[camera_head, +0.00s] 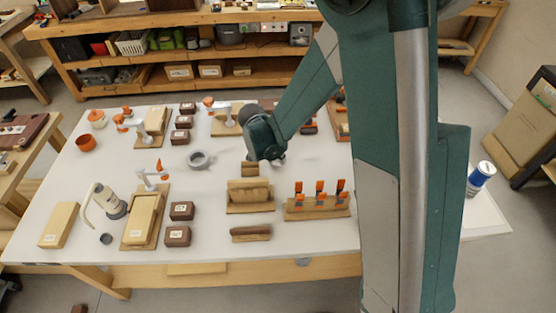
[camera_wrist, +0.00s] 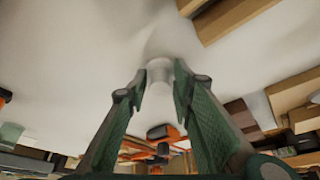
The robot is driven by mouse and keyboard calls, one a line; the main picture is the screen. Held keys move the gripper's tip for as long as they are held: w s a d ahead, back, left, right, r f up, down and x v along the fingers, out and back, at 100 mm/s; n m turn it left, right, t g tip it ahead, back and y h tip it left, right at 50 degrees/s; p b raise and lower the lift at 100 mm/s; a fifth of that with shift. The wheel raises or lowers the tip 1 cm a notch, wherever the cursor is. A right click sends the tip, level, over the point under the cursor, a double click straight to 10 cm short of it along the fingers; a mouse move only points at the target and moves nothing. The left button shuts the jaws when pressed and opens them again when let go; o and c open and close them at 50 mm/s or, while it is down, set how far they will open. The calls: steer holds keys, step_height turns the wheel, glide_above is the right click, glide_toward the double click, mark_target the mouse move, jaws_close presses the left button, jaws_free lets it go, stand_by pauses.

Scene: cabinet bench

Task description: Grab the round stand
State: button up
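A grey round stand (camera_head: 198,159), ring-like with a dark centre, sits on the white table in the head view, left of my arm's end. My gripper (camera_wrist: 160,76) is open in the wrist view, its two green fingers spread apart. A small pale grey cylinder (camera_wrist: 160,66) shows between and beyond the fingertips. I cannot tell whether it is the round stand, or whether the fingers touch it. In the head view, my arm's dark green end is above the middle of the table, right of the stand, and the fingers cannot be made out.
The white table (camera_head: 90,185) holds wooden blocks on a tray (camera_head: 250,208), a rack with orange-topped tools (camera_head: 318,205), small dark boxes (camera_head: 180,236) and a pale kettle-like item (camera_head: 110,202). Free surface surrounds the stand. A blue can (camera_head: 481,177) stands at right.

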steer(key=shift+c, duration=1.4)
steer(key=shift+c, duration=0.2)
steer(key=shift+r+p, duration=1.05)
steer(key=shift+r, duration=3.95)
